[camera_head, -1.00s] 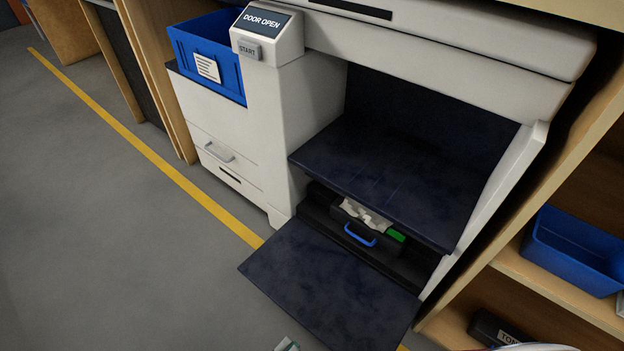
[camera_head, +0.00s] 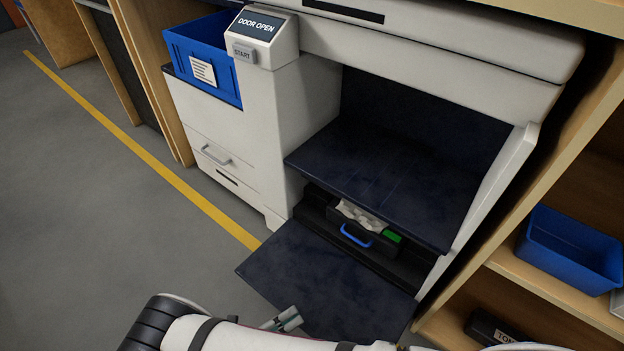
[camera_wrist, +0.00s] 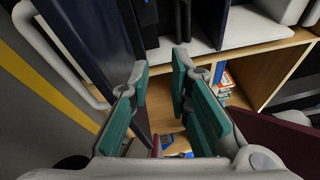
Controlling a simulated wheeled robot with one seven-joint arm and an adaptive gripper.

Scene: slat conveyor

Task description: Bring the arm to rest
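My gripper (camera_wrist: 160,95) shows large in the wrist view. Its two green-padded fingers stand apart with nothing between them. In the head view my arm reaches in along the bottom edge, and part of my gripper (camera_head: 285,319) shows by the lower edge of the machine's lowered dark door (camera_head: 330,285). I cannot tell from this view whether it touches the door.
The white machine's sign (camera_head: 258,24) reads "DOOR OPEN". A black drawer with a blue handle (camera_head: 356,236) sits below its dark shelf (camera_head: 390,180). A blue bin (camera_head: 570,245) stands in the wooden shelving at right. The grey floor at left is clear.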

